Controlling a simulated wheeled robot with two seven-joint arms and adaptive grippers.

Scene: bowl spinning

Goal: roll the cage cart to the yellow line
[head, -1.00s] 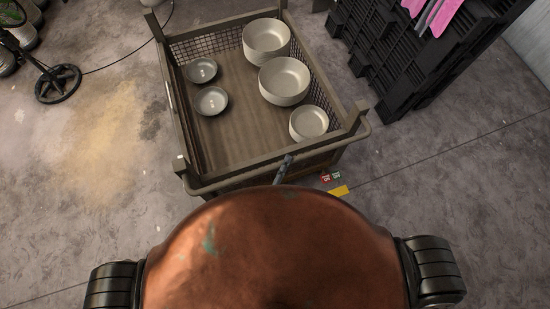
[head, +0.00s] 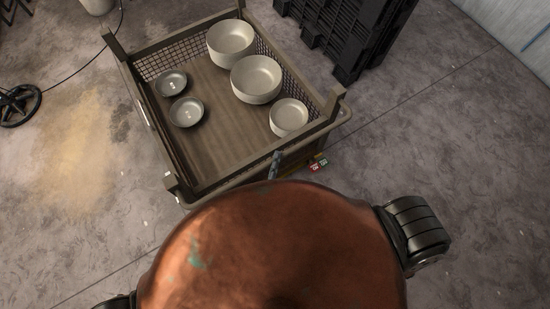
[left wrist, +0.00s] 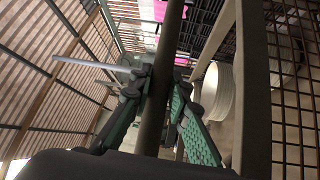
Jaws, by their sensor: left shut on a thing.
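The cage cart (head: 146,115) stands ahead of me in the head view, with mesh sides and a wooden floor. It holds large pale bowls (head: 256,78) along its right side and two small grey bowls (head: 186,112) on the left. My left gripper (head: 275,161) is at the cart's near bar, mostly hidden behind my copper-coloured body. In the left wrist view the gripper (left wrist: 158,85) is shut around the dark bar (left wrist: 170,40). The yellow line is not clearly visible now. My right gripper is out of view.
A stack of black crates (head: 345,35) stands behind and right of the cart. A black handwheel (head: 18,106) is at the far left. Small red and green labels (head: 318,165) show by the cart's near right corner. Concrete floor (head: 460,130) on the right is clear.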

